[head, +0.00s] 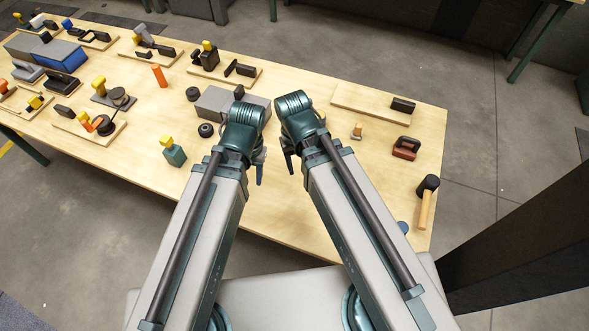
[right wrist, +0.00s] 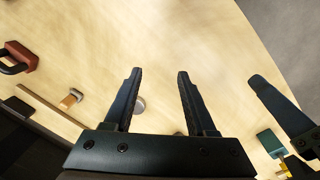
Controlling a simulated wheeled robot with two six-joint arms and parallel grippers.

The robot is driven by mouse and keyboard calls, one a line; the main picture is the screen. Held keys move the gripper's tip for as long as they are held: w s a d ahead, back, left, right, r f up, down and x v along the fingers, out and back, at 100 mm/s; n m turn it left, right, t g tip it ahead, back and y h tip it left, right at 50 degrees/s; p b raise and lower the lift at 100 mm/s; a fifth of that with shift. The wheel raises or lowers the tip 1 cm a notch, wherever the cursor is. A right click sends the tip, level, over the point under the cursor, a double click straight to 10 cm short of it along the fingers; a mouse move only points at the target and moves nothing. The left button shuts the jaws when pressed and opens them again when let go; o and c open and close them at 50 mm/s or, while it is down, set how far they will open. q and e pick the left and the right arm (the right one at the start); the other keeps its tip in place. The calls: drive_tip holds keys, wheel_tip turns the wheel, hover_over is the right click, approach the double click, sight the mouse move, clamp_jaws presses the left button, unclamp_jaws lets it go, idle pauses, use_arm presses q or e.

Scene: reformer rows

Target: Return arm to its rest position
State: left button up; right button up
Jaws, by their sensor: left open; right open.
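My two arms reach forward side by side over the near half of the wooden table (head: 340,190) in the head view. My left gripper (head: 258,168) hangs low beside the grey block and holds nothing that I can see. My right gripper (head: 289,158) is just right of it, partly hidden by its own wrist. In the right wrist view the two dark fingers of my right gripper (right wrist: 156,82) are spread apart with nothing gripped. A small grey disc (right wrist: 140,106) shows beyond them. A dark finger, apparently of my left gripper, shows at the right there.
A red-brown handled block (head: 406,148), a hammer (head: 426,205) and a wooden board (head: 355,101) lie right. Several small fixtures crowd the far left.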

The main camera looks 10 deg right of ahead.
drive_tip(key=shift+s+a+n, duration=0.9)
drive_tip(key=shift+a+n, duration=0.05)
drive_tip(key=shift+n, duration=0.05)
